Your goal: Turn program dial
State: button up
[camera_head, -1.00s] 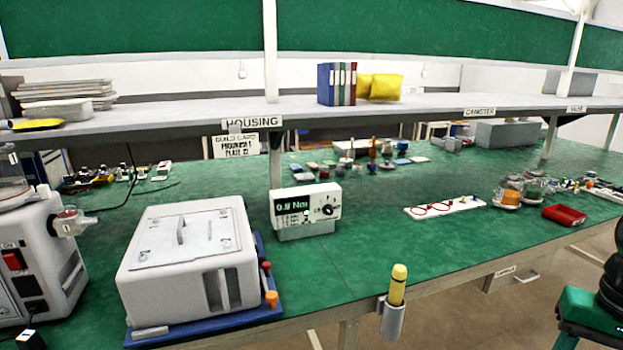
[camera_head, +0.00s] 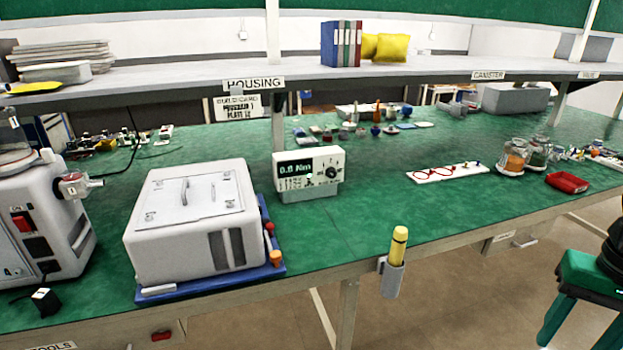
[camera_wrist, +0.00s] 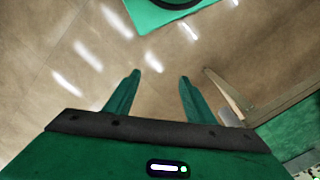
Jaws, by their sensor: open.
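The program dial (camera_head: 331,172) is a dark round knob on the right side of a cream control unit (camera_head: 308,183). The unit stands on the green bench and its lit display reads about "0.8 Nm". My gripper (camera_wrist: 158,82) shows in the wrist view with its two green fingers apart and nothing between them. It hangs over the brown floor, away from the bench top and the dial. The dial does not show in the wrist view.
A white boxy machine on a blue base (camera_head: 197,222) stands left of the control unit. A yellow-capped tool in a holder (camera_head: 395,262) sticks out at the bench's front edge. A red tray (camera_head: 567,182) lies at the right. The bench top right in front of the unit is clear.

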aim_at(331, 173)
jog(key=z, duration=0.55)
jog(key=i, duration=1.2)
jog(key=u, duration=0.1)
